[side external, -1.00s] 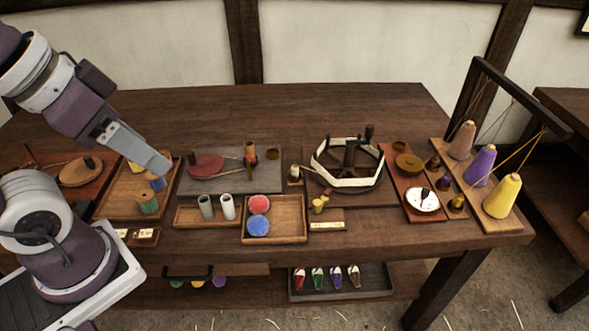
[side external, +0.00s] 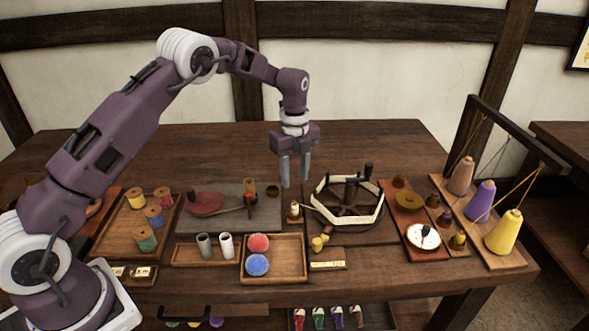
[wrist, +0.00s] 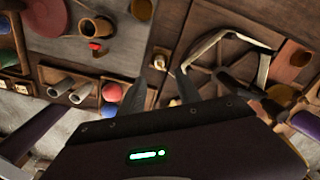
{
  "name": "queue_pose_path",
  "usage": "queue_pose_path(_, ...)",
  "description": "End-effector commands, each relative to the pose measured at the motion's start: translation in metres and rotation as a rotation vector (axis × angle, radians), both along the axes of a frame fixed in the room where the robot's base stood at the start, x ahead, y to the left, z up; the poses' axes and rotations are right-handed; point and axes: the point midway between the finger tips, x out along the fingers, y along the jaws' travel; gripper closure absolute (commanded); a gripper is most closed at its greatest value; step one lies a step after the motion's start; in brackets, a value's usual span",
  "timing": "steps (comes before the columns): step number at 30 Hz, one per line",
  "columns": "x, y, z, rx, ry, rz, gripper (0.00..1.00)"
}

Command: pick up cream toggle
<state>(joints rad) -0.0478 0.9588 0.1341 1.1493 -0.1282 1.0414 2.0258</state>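A small cream piece (side external: 294,210), likely the cream toggle, stands at the left edge of the board with the white six-sided reel (side external: 347,200). In the wrist view a small pale piece (wrist: 160,60) shows just beyond the fingertips. My gripper (side external: 295,183) is open, fingers pointing down, above and near the cream piece, and apart from it. In the wrist view my gripper (wrist: 164,88) has nothing between its fingers. The exact shape of the cream piece is too small to tell.
Yellow pieces (side external: 321,242) lie in front of the cream piece. A grey slab (side external: 228,208) with a red disc is to the left. A tray (side external: 289,262) holds red and blue balls. Cones of thread (side external: 503,232) stand at the right.

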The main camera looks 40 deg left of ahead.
Motion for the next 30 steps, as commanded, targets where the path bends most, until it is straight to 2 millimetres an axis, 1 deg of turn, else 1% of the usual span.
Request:
queue_pose_path(3,-0.001,0.000,-0.023,0.001,0.004,0.001,0.60)
queue_pose_path(9,-0.001,0.000,-0.061,0.001,0.002,0.002,0.60)
queue_pose_path(12,-0.001,0.000,-0.077,0.001,0.002,0.002,0.60)
queue_pose_path(15,-0.001,0.000,-0.088,0.001,0.002,0.002,0.60)
queue_pose_path(20,-0.001,0.000,-0.095,0.000,0.001,0.002,0.60)
queue_pose_path(27,-0.001,0.000,-0.096,0.001,0.000,0.003,0.60)
queue_pose_path(29,-0.001,0.000,-0.096,0.001,0.000,0.003,0.72)
queue_pose_path(30,-0.001,0.000,-0.096,0.001,0.000,0.003,0.80)
